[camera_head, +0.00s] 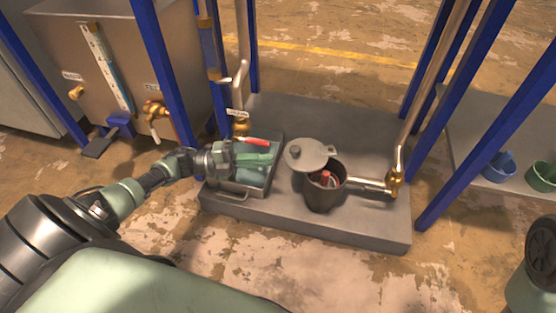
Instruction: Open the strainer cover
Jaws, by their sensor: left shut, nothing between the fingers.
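The strainer (322,196) is a dark round pot on the grey plinth, joined to a pipe on its right. Its grey round cover (311,156) sits off to the far left side of the mouth, so the mouth is uncovered and something red (325,179) shows inside. Whether the cover touches the rim I cannot tell. My left gripper (274,158) is shut and empty, over the tray to the left of the cover and apart from it. My right gripper is not in view.
Blue frame posts (172,75) and a vertical pipe (420,95) flank the plinth (365,228). Blue (498,167) and green (543,176) containers stand at right.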

